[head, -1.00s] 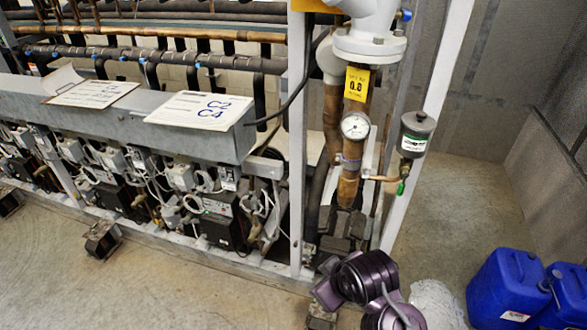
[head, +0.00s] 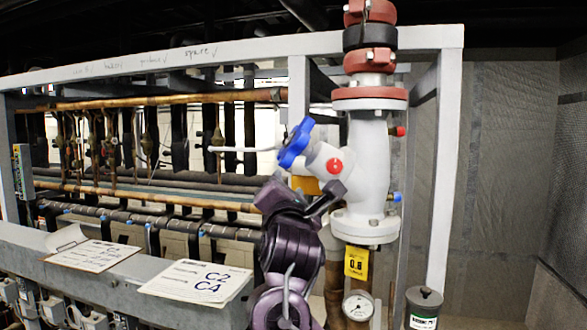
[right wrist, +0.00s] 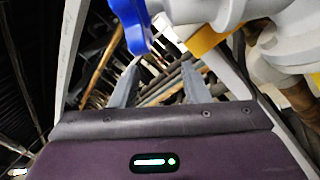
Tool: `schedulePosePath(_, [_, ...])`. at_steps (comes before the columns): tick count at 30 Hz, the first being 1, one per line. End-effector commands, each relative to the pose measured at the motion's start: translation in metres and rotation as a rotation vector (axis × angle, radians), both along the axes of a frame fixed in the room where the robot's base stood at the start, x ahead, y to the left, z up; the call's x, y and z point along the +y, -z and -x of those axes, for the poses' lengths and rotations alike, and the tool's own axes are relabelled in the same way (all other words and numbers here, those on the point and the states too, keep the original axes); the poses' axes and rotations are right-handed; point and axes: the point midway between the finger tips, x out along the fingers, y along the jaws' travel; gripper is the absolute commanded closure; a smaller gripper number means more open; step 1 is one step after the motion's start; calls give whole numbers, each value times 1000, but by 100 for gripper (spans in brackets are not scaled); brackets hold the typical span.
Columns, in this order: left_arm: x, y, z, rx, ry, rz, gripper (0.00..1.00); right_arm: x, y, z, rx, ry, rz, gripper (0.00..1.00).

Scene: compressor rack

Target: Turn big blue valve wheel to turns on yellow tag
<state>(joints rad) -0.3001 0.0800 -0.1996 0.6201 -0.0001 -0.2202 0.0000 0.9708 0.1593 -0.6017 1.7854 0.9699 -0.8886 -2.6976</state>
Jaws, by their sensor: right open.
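The big blue valve wheel (head: 295,143) sits on an angled white stem at the left of the white valve body (head: 367,165). In the right wrist view the blue wheel (right wrist: 132,25) shows at the top, close to the left finger. My left gripper is out of view.
A round gauge (head: 358,306) and a dark canister (head: 424,306) stand below the valve. A grey frame post (head: 446,180) rises at the right. Pipes and a ledge with paper sheets (head: 195,280) lie to the left.

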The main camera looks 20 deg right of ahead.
Motion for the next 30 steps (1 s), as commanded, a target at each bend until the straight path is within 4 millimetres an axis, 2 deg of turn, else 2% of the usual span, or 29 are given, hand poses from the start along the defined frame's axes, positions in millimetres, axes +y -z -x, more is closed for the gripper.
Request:
schedulePosePath(1, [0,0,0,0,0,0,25,-2,-18,3,-24,33,55,58])
schedulePosePath(3, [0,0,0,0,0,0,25,-4,-35,6,-44,71,113,58])
schedulePosePath(6, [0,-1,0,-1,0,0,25,-7,-48,8,-56,101,157,58])
schedulePosePath(11, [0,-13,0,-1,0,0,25,-12,-57,-4,-56,112,169,58])
schedulePosePath(21, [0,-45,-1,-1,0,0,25,-26,-74,-50,-55,108,167,58])
schedulePosePath(30, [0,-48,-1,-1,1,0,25,-29,-73,-61,-57,105,167,58])
